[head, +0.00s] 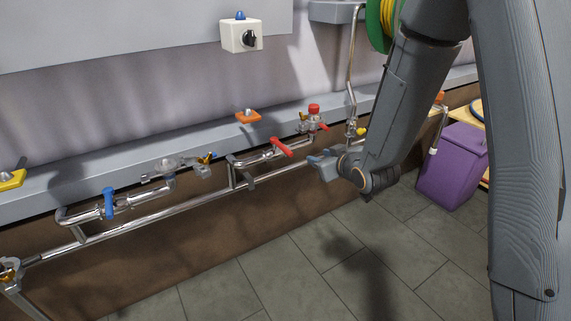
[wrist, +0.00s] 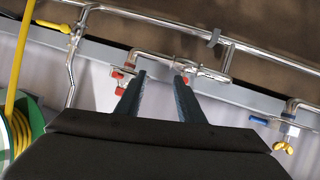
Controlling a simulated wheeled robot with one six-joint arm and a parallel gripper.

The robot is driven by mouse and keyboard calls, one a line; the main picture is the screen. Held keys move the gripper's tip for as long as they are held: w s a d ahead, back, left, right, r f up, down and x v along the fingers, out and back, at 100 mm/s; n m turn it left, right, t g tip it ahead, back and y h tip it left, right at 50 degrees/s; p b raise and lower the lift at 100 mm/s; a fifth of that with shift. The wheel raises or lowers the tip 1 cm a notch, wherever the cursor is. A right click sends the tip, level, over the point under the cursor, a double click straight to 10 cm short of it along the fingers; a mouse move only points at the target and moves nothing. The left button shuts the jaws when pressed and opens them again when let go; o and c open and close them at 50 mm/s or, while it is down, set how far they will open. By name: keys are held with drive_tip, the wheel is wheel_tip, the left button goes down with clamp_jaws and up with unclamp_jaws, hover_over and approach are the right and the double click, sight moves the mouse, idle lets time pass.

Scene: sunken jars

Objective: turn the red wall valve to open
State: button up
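A red lever handle (head: 281,147) sits on a chrome pipe valve along the wall, tilted down to the right. In the wrist view a small red part, apparently this lever (wrist: 184,79), shows by the right fingertip. To its right in the head view is a tap with a red cap (head: 314,108) and a small red handle (head: 323,127). Red parts of that tap (wrist: 117,76) show left of the left finger in the wrist view. My gripper (head: 322,163) is just right of the lever; its fingers (wrist: 160,77) are apart with nothing held. Contact with the lever cannot be told.
A long chrome pipe (head: 150,217) runs along the wall below a grey ledge (head: 90,176). A blue-handled valve (head: 109,203) is at left. A hose reel (head: 382,22) hangs upper right. A purple bin (head: 453,165) stands at right. The tiled floor (head: 240,285) in front is clear.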

sight(284, 149)
drive_tip(key=w+a+f+t+y+b, duration=0.1)
drive_tip(key=w+a+b, duration=0.1)
drive_tip(key=w+a, duration=0.1)
drive_tip(key=w+a+f+n+t+y+b, duration=0.1)
drive_tip(key=w+a+y+b, duration=0.1)
drive_tip(key=w+a, duration=0.1)
drive_tip(key=w+a+f+n+t+y+b, duration=0.1)
drive_tip(key=w+a+y, duration=0.1)
drive_tip(key=a, duration=0.3)
drive_tip(key=shift+w+b, duration=0.4)
drive_tip(key=shift+w, duration=0.2)
clamp_jaws()
